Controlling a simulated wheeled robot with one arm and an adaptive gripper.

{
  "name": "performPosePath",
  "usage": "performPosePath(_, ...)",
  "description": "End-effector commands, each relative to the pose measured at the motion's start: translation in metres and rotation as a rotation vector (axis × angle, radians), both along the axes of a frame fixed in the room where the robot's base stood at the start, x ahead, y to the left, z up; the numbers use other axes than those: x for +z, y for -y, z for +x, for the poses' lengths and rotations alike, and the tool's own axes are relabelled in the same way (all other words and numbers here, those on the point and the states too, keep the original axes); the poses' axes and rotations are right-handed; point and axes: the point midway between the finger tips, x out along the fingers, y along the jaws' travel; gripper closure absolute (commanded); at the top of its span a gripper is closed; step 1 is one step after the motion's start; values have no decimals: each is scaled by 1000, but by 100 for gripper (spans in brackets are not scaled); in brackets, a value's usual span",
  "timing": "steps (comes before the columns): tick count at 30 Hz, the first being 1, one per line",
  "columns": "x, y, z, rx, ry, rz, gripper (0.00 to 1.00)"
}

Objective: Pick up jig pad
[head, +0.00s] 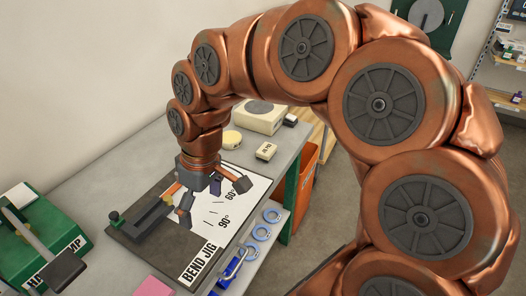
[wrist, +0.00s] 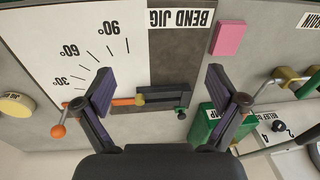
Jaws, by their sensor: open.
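No part in view is clearly labelled as the jig pad. A plain pink block (head: 154,287) lies at the bottom edge of the head view, near the bend jig (head: 145,183); it also shows in the wrist view (wrist: 229,33), beyond my right finger. My gripper (head: 213,197) is over the jig's white angle plate, fingers apart. In the wrist view my gripper (wrist: 160,92) is open, with purple inner pads and nothing held. Below the gap are the jig's dark bar (wrist: 168,97) and an orange lever; the pink block is outside the gap.
A green-based machine (head: 35,240) stands left of the jig. A yellow round item (head: 231,139), a small cream box (head: 266,151) and a larger cream box (head: 260,117) stand farther back.

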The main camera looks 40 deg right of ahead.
Motion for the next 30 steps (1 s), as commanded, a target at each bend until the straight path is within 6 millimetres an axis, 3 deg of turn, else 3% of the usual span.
performPosePath(1,6,12,22,17,31,23,0)
performPosePath(6,16,70,86,65,154,67,0)
performPosePath(8,15,98,105,67,194,74,0)
performPosePath(12,3,175,134,43,270,72,0)
performPosePath(18,-31,285,136,-24,324,34,0)
performPosePath(21,-49,322,126,-49,327,16,0)
performPosePath(25,-61,350,116,-71,330,-1,0)
performPosePath(30,-74,356,116,-75,327,-6,0)
